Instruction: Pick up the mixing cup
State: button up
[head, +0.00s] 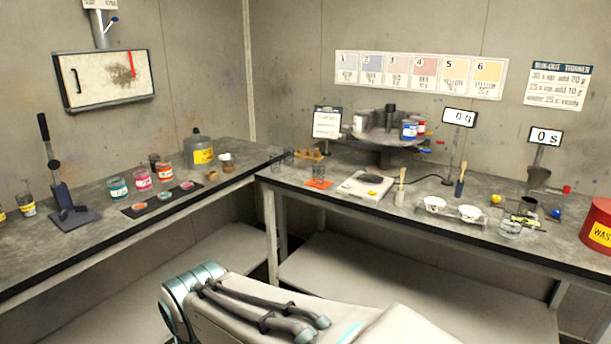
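Several clear cups stand on the benches, and I cannot tell for sure which one is the mixing cup. One clear cup (319,171) stands upright by the orange card on the back bench, left of the white scale. Another clear cup (510,229) stands near the front edge of that bench at the right. More small clear cups (289,156) stand near the corner, partly overlapping in the view. My white arm shows at the bottom, below bench height and apart from all cups. I cannot make out my gripper's fingertips.
A round stand (391,139) with paint cans rises behind. Paint jars (142,178) stand on the left bench.

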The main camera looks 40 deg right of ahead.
aim_at(318, 168)
jog(key=z, duration=1.1)
jog(key=i, duration=2.3)
jog(key=z, duration=0.35)
